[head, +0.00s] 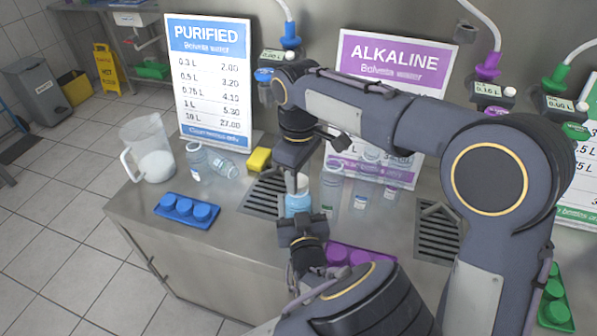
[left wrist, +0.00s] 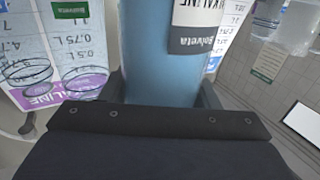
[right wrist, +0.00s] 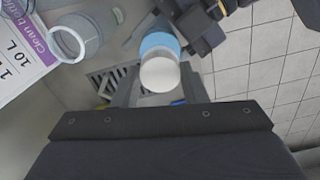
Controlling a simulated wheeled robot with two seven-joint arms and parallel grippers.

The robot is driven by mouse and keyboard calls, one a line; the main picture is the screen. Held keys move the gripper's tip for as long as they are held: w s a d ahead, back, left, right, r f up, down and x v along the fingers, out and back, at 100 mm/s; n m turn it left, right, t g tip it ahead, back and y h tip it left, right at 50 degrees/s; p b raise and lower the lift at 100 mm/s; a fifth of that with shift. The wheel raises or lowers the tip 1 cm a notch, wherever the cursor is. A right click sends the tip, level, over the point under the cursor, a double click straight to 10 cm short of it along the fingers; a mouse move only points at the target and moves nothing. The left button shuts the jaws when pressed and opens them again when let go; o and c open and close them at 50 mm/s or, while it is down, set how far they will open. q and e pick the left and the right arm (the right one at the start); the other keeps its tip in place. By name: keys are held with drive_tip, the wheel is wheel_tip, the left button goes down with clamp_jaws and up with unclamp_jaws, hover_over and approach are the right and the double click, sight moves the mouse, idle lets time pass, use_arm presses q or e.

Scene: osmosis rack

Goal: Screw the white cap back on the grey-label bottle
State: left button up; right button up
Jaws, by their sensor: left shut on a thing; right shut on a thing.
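The grey-label bottle (head: 298,203) stands upright over the counter at the drain grate, with blue-tinted contents. Its blue body and grey label (left wrist: 198,28) fill the left wrist view. My left gripper (head: 301,214) is shut around its body from the near side. The white cap (right wrist: 160,75) is between the fingers of my right gripper (right wrist: 158,82), which is shut on it from above. The blue bottle body shows just behind the cap in the right wrist view. The cap is at the bottle's mouth; whether its thread is engaged I cannot tell.
A clear bottle (head: 331,190) stands close right of the grippers. A yellow sponge (head: 259,160), a blue cap tray (head: 187,211), and a pitcher (head: 148,151) are to the left. A purple cap tray (head: 350,256) lies in front. Free counter lies at front left.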

drive_tip(key=shift+f, duration=0.2)
drive_tip(key=m, duration=1.2)
drive_tip(key=shift+a, duration=0.1)
drive_tip(key=m, duration=0.4)
drive_tip(key=o, duration=0.9)
